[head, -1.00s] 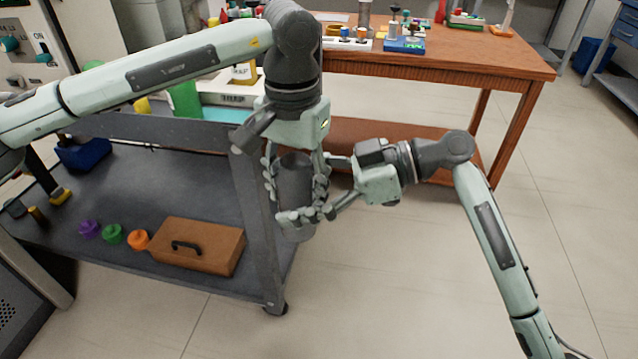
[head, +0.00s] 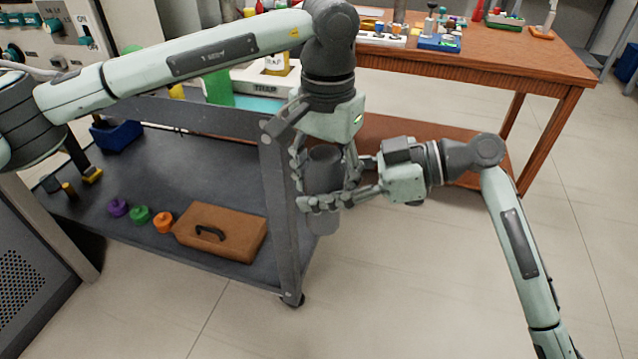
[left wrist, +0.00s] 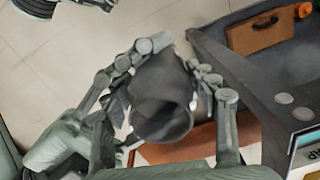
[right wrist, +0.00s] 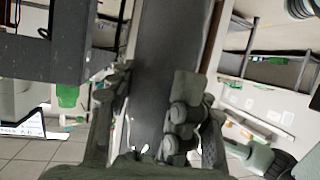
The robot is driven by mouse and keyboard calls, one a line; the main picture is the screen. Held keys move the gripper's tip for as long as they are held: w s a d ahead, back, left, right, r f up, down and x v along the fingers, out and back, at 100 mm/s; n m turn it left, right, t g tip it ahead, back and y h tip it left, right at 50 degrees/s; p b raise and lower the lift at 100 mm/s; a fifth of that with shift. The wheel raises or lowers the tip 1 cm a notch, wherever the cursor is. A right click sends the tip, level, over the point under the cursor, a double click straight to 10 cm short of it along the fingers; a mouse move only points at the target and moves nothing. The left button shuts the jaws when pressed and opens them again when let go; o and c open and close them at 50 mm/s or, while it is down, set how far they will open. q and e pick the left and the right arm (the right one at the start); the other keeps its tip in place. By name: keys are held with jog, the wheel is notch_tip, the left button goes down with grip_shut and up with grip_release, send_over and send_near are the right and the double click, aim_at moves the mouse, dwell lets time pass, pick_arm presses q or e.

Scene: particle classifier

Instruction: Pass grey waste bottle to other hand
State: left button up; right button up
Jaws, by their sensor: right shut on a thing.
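The grey bottle (head: 323,222) is held upright in the air in front of the cart's right end. My right gripper (head: 328,199) reaches in from the right and is shut on the bottle's lower middle. My left gripper (head: 325,178) points down from above with its fingers on either side of the bottle's upper part. They look spread, with small gaps beside the bottle. The left wrist view shows the bottle's dark top (left wrist: 162,118) between those fingers. In the right wrist view the bottle (right wrist: 170,55) stands between the right fingers.
A dark cart (head: 200,165) is close behind and left of the bottle, with a brown case (head: 225,232) and coloured caps on its lower shelf. A wooden table (head: 500,70) with lab items stands behind. The floor at front right is clear.

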pick_arm(q)
jog(key=shift+o, duration=0.8)
jog(key=shift+w, duration=0.1)
